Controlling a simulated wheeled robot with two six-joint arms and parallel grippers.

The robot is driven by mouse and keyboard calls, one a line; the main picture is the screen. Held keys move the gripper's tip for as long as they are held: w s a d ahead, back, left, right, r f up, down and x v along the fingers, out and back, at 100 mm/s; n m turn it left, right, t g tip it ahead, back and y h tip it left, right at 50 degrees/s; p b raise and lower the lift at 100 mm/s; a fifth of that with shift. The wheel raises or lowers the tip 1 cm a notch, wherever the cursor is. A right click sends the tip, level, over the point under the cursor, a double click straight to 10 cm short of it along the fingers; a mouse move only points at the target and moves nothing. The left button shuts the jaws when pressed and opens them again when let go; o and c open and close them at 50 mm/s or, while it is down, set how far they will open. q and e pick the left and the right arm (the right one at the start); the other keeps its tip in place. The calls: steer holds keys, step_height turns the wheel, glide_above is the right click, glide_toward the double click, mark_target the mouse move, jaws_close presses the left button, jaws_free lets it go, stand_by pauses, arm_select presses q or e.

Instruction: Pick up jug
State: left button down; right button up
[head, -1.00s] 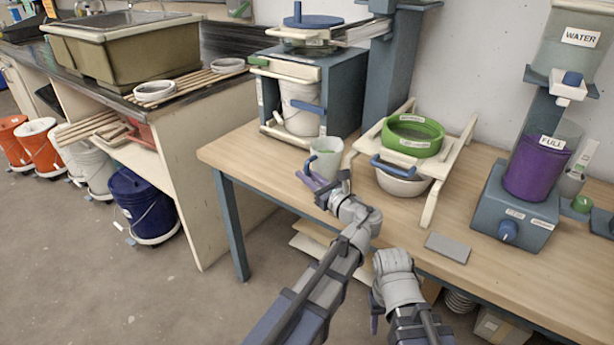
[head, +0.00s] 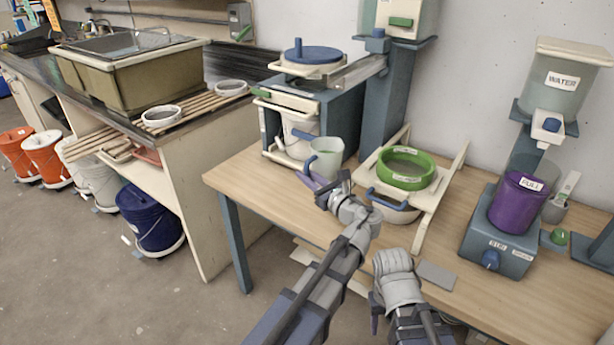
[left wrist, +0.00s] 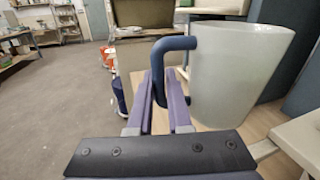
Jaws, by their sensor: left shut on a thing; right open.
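The jug (head: 326,157) is pale grey-white with a blue handle and stands upright near the table's left end, in front of the blue frame. In the left wrist view the jug (left wrist: 238,75) fills the right side, its blue handle (left wrist: 160,62) between the purple fingers. My left gripper (head: 318,186) is shut on the handle; it also shows in the left wrist view (left wrist: 160,105). Whether the jug's base touches the table is hard to tell. My right gripper (head: 374,310) is low in front of the table edge, empty and open; its fingers are partly hidden.
A green-rimmed sieve (head: 406,169) sits on a white rack over a bowl, right of the jug. A white bucket (head: 299,130) stands in the blue frame behind. A purple container (head: 518,204) stands on a dial base at right. A grey slab (head: 437,275) lies near the front edge.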

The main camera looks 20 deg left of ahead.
mark_target(307, 161)
arm_select(q)
steer(key=shift+r+p, duration=1.5)
steer(key=shift+r, duration=0.4)
steer(key=shift+r, duration=0.1)
